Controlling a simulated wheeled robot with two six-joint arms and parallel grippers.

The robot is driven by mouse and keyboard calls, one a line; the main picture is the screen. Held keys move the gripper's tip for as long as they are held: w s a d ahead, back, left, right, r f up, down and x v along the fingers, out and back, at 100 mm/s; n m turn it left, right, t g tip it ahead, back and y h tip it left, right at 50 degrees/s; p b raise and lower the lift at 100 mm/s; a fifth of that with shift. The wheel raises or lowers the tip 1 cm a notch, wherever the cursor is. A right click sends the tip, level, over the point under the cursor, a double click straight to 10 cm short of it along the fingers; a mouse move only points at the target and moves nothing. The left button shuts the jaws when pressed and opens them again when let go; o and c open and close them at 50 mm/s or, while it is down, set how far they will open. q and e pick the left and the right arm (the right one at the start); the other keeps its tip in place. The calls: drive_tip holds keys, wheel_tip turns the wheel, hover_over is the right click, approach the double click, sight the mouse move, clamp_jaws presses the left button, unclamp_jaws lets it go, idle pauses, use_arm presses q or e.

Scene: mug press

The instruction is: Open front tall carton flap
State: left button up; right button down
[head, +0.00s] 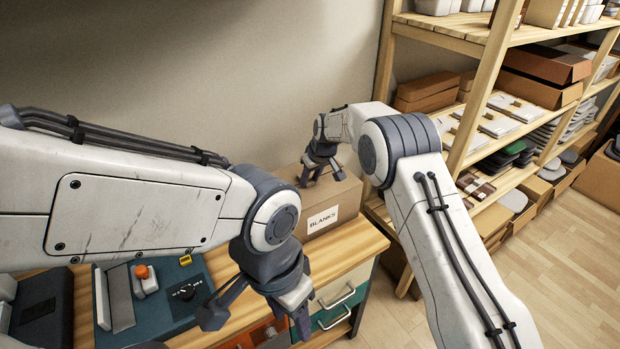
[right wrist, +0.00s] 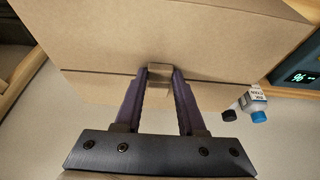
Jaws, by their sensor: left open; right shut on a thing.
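The tall carton (head: 345,212), a brown cardboard box with a "BLANKS" label, stands on the wooden bench near the wall. My right gripper (head: 318,178) is at the carton's top. In the right wrist view its purple fingers (right wrist: 162,76) are shut on a small tan tab (right wrist: 160,71) at the edge of a cardboard flap (right wrist: 190,38). A seam runs across the cardboard at the tab. The arm and gripper partly hide the carton's top in the head view. My left gripper (head: 256,318) is open and empty, in front of the bench and left of the carton.
Wooden shelving (head: 480,90) with cartons stands at right. A small blue-capped bottle (right wrist: 257,100) and a lit display (right wrist: 300,76) show in the right wrist view.

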sight(317, 193)
idle(0.9)
drive_tip(key=shift+b, duration=0.75)
drive_tip(key=s+r+t+y+b, duration=0.1)
drive_tip(key=b, duration=0.8)
drive_tip(key=d+r+t+y+b, duration=0.1)
drive_tip(key=t+b, duration=0.1)
drive_tip(key=b, duration=0.8)
drive_tip(key=s+d+r+t+y+b, duration=0.1)
drive_tip(key=t+b, duration=0.1)
drive_tip(key=b, duration=0.7)
drive_tip(key=shift+s+y+b, duration=0.3)
drive_tip(key=shift+y+b, duration=0.05)
drive_tip(key=shift+y, duration=0.05)
drive_tip(key=shift+s+r+t+b, duration=0.15)
drive_tip(key=shift+r+t+b, duration=0.15)
drive_tip(key=shift+b, duration=0.6)
